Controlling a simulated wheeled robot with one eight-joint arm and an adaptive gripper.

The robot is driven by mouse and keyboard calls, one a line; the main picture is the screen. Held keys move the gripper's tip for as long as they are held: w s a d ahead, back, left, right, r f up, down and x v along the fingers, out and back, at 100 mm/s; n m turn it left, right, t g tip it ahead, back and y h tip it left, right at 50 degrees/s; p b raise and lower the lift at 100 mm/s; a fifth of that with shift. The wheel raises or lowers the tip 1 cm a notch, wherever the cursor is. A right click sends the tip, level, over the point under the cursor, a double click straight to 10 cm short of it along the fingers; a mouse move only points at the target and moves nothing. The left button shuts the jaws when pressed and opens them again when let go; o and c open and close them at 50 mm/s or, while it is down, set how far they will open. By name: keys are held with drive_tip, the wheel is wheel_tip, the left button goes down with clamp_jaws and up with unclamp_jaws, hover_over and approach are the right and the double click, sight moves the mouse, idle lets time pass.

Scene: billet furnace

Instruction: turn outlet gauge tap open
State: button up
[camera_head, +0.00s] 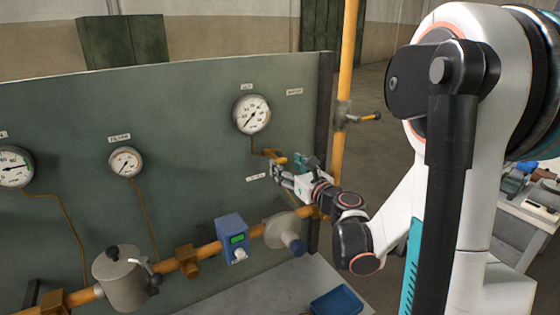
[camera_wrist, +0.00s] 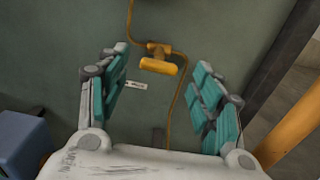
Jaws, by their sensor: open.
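The outlet gauge tap is a small yellow-orange tap on a thin brown pipe under the right-hand gauge (camera_head: 251,114). Its handle (camera_head: 279,160) lies about level, pointing right, in the head view. In the wrist view the tap handle (camera_wrist: 158,66) shows between and a little beyond the fingertips, across the pipe. My gripper (camera_head: 289,174) is at the panel just below and right of the tap. I cannot tell the exact gap to the handle.
The green panel (camera_head: 190,150) stands close behind the tap. A yellow vertical pipe (camera_head: 343,90) with its own valve handle (camera_head: 370,117) runs to the right. Below are a main pipe with a blue meter box (camera_head: 232,236) and a grey filter pot (camera_head: 122,280). A blue tray (camera_head: 337,303) sits lower right.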

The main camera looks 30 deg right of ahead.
sight(281, 161)
drive_tip(key=shift+w+a, duration=0.1)
drive_tip(key=shift+w, duration=2.3)
drive_tip(key=c, duration=1.1)
